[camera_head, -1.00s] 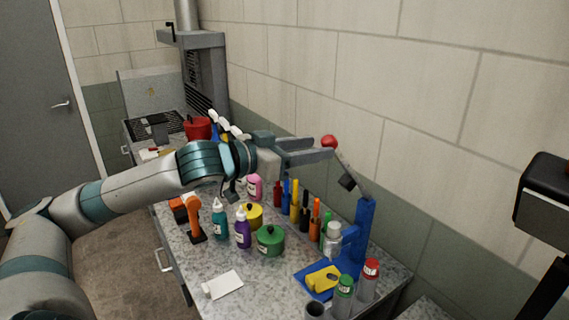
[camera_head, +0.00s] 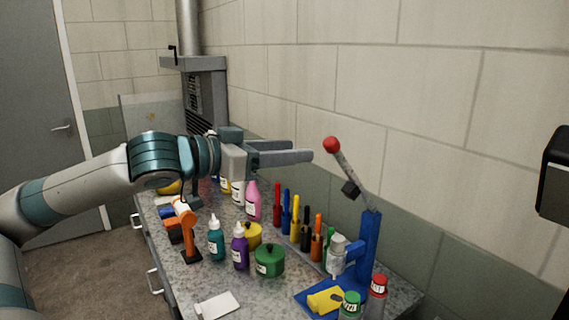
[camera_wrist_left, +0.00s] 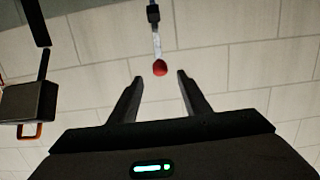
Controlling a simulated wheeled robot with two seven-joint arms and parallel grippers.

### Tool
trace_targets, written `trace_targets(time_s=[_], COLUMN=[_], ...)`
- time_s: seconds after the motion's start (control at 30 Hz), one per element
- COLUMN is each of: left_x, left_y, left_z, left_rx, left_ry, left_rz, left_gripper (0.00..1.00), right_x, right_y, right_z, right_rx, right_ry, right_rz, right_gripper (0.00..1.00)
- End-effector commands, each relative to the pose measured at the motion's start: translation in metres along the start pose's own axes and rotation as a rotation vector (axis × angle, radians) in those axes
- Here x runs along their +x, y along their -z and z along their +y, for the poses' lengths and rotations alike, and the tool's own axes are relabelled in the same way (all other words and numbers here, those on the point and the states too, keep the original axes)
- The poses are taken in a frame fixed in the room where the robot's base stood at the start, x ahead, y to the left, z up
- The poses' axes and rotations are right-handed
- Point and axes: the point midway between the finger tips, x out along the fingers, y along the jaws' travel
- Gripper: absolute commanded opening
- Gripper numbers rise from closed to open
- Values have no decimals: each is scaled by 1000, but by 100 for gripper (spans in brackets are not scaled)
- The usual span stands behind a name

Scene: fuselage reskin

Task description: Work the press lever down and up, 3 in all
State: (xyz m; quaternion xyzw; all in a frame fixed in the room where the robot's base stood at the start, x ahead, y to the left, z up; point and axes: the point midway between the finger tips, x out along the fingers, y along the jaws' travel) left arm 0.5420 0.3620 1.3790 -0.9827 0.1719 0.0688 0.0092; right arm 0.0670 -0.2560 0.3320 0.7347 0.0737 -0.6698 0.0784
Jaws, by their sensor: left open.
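The blue press (camera_head: 368,245) stands at the right end of the bench. Its lever (camera_head: 352,177) is raised, tilted up and to the left, with a red ball knob (camera_head: 332,144) at its tip. My left gripper (camera_head: 312,156) is open and empty, just left of the knob in the head view and apart from it. In the left wrist view the red knob (camera_wrist_left: 160,68) lies ahead of the open fingertips (camera_wrist_left: 160,77), roughly centred between them. A yellow piece (camera_head: 324,300) sits on the press base. My right gripper is not in view.
Bottles, including a purple one (camera_head: 240,247), a green pot (camera_head: 269,261) and several upright coloured tools (camera_head: 296,215) crowd the bench below my left arm. Capped jars (camera_head: 376,297) stand by the press base. The block wall (camera_head: 430,120) runs close behind.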

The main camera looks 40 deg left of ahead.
Motion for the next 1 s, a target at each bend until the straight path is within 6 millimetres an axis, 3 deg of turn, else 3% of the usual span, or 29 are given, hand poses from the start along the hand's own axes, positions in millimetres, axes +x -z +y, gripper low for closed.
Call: trace_targets(time_s=[0.2,0.63,0.8,1.0], left_x=[-5,-7,-7,-4], left_y=[-2,0,-2,-17], left_z=[2,2,1,-8], left_rx=[1,3,-11,-117], left_ry=[-4,-5,-8,-34], left_rz=[-1,-1,0,6], left_gripper=[43,43,3,0], right_x=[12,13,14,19], right_y=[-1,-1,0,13], right_z=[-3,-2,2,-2], right_rx=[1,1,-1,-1], right_ry=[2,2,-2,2], right_rz=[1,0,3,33], right_gripper=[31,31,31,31])
